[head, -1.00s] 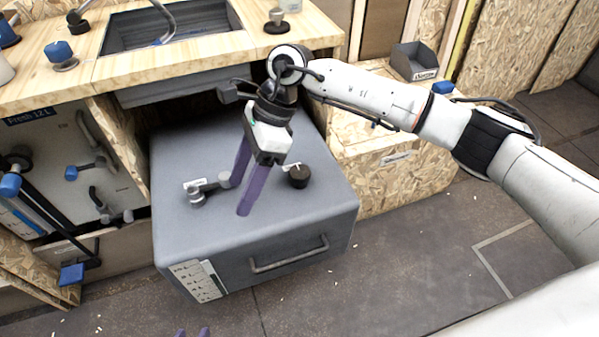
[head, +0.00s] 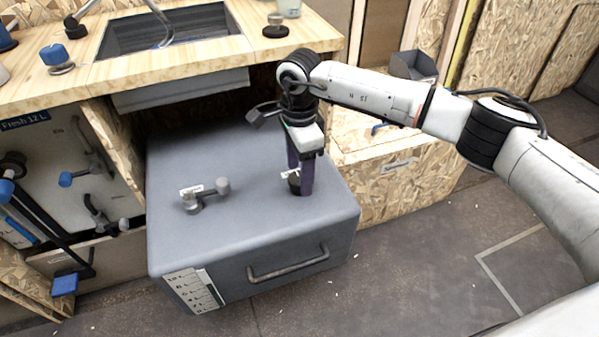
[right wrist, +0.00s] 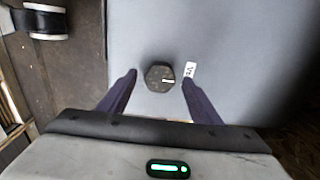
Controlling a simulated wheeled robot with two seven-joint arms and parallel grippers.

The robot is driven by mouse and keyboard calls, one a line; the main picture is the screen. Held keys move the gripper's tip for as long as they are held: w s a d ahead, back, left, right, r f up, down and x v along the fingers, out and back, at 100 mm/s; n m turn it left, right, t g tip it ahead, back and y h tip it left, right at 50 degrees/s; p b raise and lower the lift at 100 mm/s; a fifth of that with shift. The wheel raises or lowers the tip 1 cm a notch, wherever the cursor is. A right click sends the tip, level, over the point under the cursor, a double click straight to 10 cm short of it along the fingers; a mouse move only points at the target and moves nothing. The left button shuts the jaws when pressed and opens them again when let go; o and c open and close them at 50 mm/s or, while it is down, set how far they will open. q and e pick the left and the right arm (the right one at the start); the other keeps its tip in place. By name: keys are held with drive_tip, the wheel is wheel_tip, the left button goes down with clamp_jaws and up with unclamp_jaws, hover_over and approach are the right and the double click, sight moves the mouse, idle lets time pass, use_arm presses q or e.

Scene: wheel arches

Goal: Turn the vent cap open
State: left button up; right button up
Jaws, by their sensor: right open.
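The vent cap is a small dark round knob (head: 294,182) on the right part of the grey tank's top (head: 240,228). In the right wrist view the cap (right wrist: 159,77) looks dark and faceted, with a small white label beside it. My right gripper (head: 300,188) is above the cap, pointing down, with its purple fingers apart. In the right wrist view the fingers (right wrist: 158,80) lie to either side of the cap, with space between each finger and it. The fingers partly hide the cap in the head view. My left gripper does not show.
A grey valve fitting with a lever (head: 207,195) stands on the tank top to the left. A handle (head: 288,264) is on the tank's front. The wooden counter with a sink (head: 170,30) overhangs behind. A plywood box (head: 385,180) stands close on the right.

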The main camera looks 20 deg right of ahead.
drive_tip(key=shift+f, duration=0.3)
drive_tip(key=c, duration=1)
drive_tip(key=shift+c, duration=0.2)
